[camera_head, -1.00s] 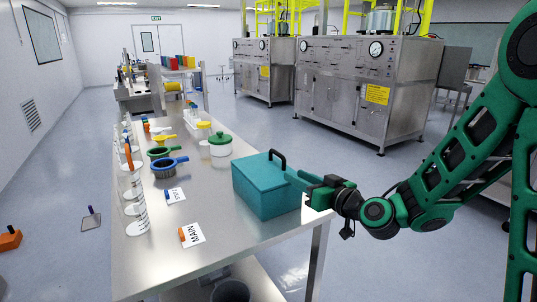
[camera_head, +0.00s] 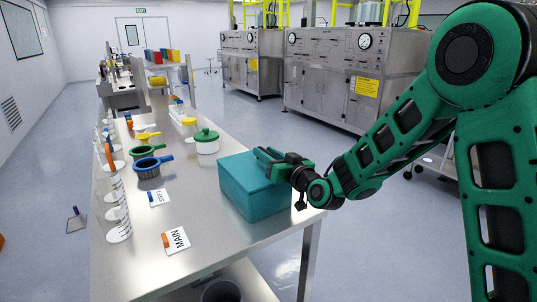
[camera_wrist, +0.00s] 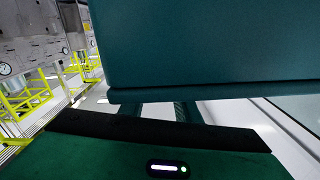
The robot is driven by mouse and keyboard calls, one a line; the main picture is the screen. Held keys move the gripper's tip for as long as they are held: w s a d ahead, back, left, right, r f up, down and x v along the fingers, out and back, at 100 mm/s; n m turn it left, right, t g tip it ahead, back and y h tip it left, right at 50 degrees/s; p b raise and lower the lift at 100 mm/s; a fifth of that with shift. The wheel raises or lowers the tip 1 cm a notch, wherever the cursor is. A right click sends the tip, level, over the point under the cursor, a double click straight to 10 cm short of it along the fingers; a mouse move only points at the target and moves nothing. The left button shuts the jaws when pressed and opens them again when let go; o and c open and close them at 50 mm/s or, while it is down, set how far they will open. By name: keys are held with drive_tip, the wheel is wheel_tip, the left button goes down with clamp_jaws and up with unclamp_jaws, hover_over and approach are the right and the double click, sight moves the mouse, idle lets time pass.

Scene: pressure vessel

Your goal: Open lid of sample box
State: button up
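The teal sample box (camera_head: 250,196) sits at the right edge of the steel table, and its lid (camera_head: 237,166) looks closed. My gripper (camera_head: 266,156) is at the top right of the box, at or just above the lid's edge. The box's black handle is not visible now, and my gripper covers the area where it stood. In the wrist view, the teal box (camera_wrist: 210,45) fills the upper part, close in front of my gripper (camera_wrist: 165,112).

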drive_tip(key=shift+w+a, duration=0.4)
drive_tip(key=shift+w, duration=0.2)
drive_tip(key=shift+c, duration=0.5)
